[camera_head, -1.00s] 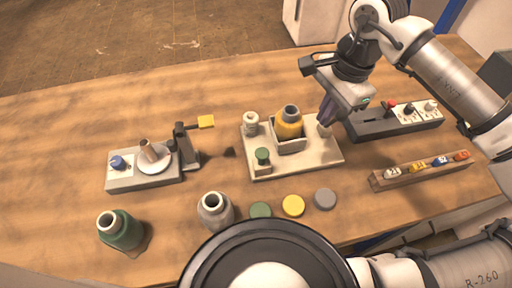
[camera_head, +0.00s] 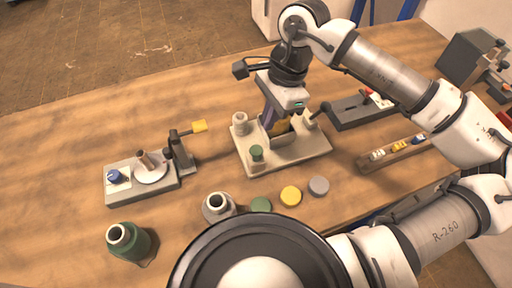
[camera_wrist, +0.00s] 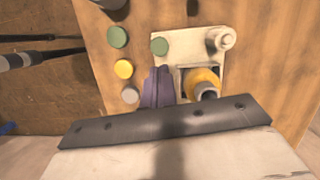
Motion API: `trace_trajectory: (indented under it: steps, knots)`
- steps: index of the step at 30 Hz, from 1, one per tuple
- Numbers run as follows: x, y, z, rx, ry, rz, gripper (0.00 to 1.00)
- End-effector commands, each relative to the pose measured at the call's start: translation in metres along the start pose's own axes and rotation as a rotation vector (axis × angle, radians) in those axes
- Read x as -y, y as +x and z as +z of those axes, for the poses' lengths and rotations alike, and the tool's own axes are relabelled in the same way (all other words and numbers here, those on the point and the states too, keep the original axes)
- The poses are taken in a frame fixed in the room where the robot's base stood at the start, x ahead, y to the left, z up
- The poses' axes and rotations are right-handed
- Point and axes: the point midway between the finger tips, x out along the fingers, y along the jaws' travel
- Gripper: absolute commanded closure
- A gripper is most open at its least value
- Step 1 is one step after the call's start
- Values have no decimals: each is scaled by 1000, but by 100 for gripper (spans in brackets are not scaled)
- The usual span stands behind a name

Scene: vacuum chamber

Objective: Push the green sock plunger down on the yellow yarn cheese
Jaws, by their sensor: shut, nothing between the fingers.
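The green sock plunger (camera_head: 256,153) stands upright at the front left of the cream fixture (camera_head: 308,151). It also shows in the wrist view (camera_wrist: 159,46). The yellow yarn cheese (camera_head: 283,127) sits in the fixture's square holder and is mostly hidden behind my gripper in the head view. The wrist view shows its yellow body and dark hollow top (camera_wrist: 203,79). My gripper (camera_head: 269,127) points down with its purple fingers shut and empty. In the wrist view the fingers (camera_wrist: 158,84) are between the plunger and the cheese, apart from the plunger; contact with the holder cannot be told.
Green (camera_head: 261,205), yellow (camera_head: 291,196) and grey (camera_head: 319,186) discs lie in front of the fixture. A grey device (camera_head: 140,186) is at left; a wooden rack (camera_head: 395,152) at right.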

Motion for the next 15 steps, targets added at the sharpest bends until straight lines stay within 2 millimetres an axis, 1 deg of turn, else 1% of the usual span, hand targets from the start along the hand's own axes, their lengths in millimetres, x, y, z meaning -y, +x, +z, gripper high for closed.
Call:
trace_trajectory:
  steps: [5,15]
  knots:
    - [0,12,0,2,-1,1,100]
    - [0,55,0,1,-1,1,100]
